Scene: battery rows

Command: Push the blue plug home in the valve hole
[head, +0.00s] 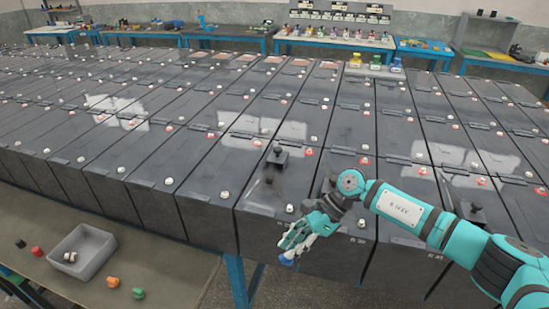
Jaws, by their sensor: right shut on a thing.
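My right gripper (291,241) comes in from the right and points down at the front edge of the battery rows. It is shut on the blue plug (287,260), which shows below the fingertips, in the picture against the front side of the batteries. I cannot tell how far the plug is from the batteries. The rows of dark grey batteries (208,205) carry several white and red caps on top. I cannot make out an open valve hole; my gripper and wrist cover part of the front batteries. My left gripper is out of view.
A black block (277,155) stands on the batteries behind my gripper, another black block (478,211) at right. A grey tray (109,252) sits on the bench at lower left, with orange (113,282), green (138,293) and red (37,252) plugs around it.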

